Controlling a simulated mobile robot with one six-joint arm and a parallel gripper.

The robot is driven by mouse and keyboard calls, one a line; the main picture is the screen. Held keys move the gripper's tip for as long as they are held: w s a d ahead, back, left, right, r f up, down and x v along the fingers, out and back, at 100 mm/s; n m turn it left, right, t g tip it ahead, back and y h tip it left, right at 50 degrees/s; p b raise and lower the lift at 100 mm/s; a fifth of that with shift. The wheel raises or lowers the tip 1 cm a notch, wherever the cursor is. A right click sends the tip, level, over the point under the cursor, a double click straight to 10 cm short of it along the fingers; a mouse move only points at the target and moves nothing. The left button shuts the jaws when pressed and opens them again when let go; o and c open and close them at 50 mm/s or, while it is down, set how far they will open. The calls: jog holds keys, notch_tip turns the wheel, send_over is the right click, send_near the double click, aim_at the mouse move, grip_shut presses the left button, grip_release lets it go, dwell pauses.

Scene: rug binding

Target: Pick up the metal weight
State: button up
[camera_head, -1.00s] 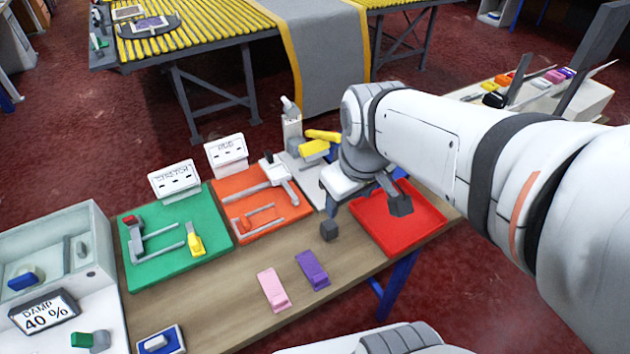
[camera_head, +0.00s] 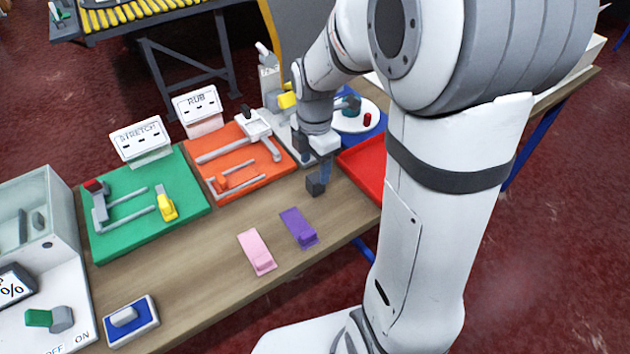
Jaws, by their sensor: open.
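My gripper (camera_head: 310,166) is open, with two dark blocky fingertips set apart. It points down over the back right of the wooden table, between the orange board and the red tray. I see nothing held between its fingers. I cannot make out a metal weight for certain; my gripper and arm hide part of the table there. A white round plate (camera_head: 345,124) behind the gripper bears a small red piece (camera_head: 367,118) and a dark bluish-grey piece (camera_head: 350,104), partly covered by my arm.
An orange board (camera_head: 225,152) with grey clamp parts lies left of the gripper. The red tray (camera_head: 362,160) is right, partly behind my arm. Pink (camera_head: 256,252) and purple (camera_head: 298,228) blocks lie in front. A green board (camera_head: 125,235) is further left.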

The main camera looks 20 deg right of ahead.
aim_at(316, 177)
notch_tip(316, 177, down, 5)
jog(key=shift+d+f, duration=0.1)
jog(key=shift+f, duration=0.1)
grip_shut()
dwell(0.7)
